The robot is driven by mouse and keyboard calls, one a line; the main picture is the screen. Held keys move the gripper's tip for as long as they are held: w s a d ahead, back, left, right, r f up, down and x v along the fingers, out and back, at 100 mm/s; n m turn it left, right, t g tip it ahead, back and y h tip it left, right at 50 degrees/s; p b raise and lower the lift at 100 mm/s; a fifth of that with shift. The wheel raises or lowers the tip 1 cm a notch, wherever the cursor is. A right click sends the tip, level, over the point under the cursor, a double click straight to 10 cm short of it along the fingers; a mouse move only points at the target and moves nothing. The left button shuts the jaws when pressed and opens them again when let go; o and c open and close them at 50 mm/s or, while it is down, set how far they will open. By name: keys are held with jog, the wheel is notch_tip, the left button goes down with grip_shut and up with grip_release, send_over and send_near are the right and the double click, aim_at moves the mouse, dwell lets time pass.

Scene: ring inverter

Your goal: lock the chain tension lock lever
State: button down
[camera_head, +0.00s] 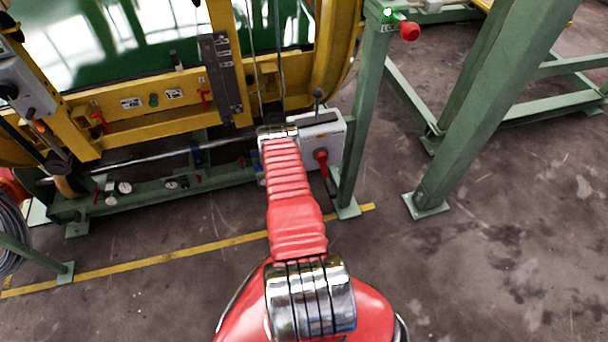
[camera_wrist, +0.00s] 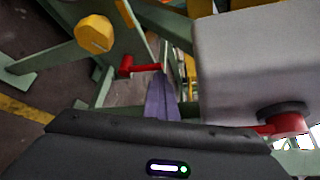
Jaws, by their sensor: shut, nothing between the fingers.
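In the wrist view, my gripper (camera_wrist: 161,80) shows as narrow purple fingers pressed together, shut and empty. A red lever (camera_wrist: 140,68) on a green frame part lies just left of the fingertips; I cannot tell whether they touch. I cannot tell for certain that this is the chain tension lock lever. In the head view, my arm reaches forward to the lower machine frame, beside a pale grey box. The gripper and this lever are hidden there behind the arm's end.
The grey box (camera_head: 325,136) with a red rotary handle (camera_head: 321,157) stands right of my arm's end; it fills the right of the wrist view (camera_wrist: 255,60). A yellow knob (camera_wrist: 95,33) is at the upper left. A green post (camera_head: 364,110) stands right of the box.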

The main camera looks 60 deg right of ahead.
jog(key=s+a+f, duration=0.1)
jog(key=s+a, duration=0.1)
jog(key=a, duration=0.7)
jog(key=shift+s+d, duration=0.1)
dwell(0.4)
